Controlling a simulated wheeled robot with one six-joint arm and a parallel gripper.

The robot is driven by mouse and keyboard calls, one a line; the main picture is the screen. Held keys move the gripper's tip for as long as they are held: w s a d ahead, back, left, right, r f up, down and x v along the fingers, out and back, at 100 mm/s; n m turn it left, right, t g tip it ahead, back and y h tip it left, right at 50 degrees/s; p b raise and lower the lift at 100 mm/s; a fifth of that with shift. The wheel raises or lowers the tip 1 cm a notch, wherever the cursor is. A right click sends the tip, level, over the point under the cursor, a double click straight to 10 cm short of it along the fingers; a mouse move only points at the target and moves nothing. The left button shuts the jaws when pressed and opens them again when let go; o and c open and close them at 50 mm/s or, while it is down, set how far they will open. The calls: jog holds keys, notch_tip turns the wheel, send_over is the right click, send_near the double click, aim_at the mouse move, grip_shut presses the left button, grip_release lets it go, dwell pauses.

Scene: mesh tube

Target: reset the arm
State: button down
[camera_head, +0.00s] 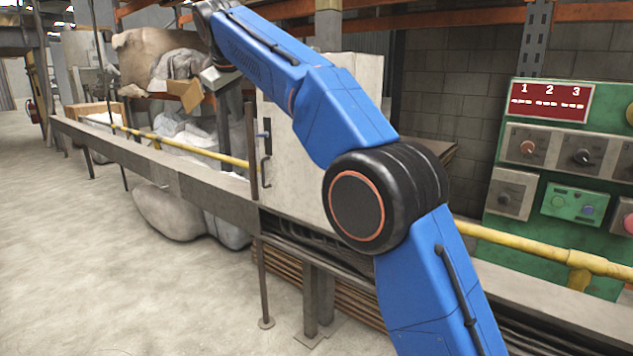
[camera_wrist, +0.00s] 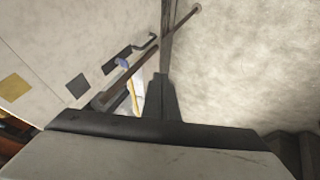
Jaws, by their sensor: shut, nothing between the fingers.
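My blue arm (camera_head: 345,115) with black round joints rises from the lower right of the head view and reaches to the upper left. Its far end bends down beside the pale cabinet, and the gripper is hard to make out there. In the wrist view my gripper (camera_wrist: 161,95) shows as a dark, narrow shape in the lower middle. Its fingers are together, with nothing between them.
The pale cabinet (camera_head: 305,165) with handles stands behind the rail (camera_head: 150,165); it also shows in the wrist view (camera_wrist: 55,45). A yellow pipe (camera_head: 540,252) and green control panel (camera_head: 555,145) are at right. Pale sacks (camera_head: 170,210) lie behind the rail. Floor (camera_head: 110,280) at left is open.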

jog(key=s+d+m, duration=0.1)
jog(key=s+d, duration=0.1)
jog(key=d, duration=0.7)
jog(key=s+d+m, duration=0.1)
jog(key=s+d, duration=0.1)
jog(key=d, duration=0.7)
jog(key=s+d+f+m+g, duration=0.1)
jog(key=s+d+f, duration=0.2)
jog(key=s+d, duration=0.35)
jog(key=s+d+f+m+g, duration=0.15)
jog(key=s+d+f, duration=0.25)
jog(key=d, duration=0.6)
jog(key=s+d+f+m+h, duration=0.1)
jog(key=s+d+f, duration=0.5)
jog(key=s, duration=0.2)
jog(key=s+d+f+m, duration=0.2)
jog(key=s+d+f, duration=0.35)
jog(key=s, duration=0.25)
jog(key=s+d+f+m, duration=0.1)
jog(key=s+d+f, duration=0.1)
jog(key=s+f, duration=0.6)
jog(key=s+d+f+m, duration=0.2)
jog(key=s+f, duration=0.6)
jog(key=f, duration=0.2)
jog(key=shift+s+d+f, duration=0.2)
jog(key=shift+d+f, duration=0.05)
jog(key=shift+d, duration=0.05)
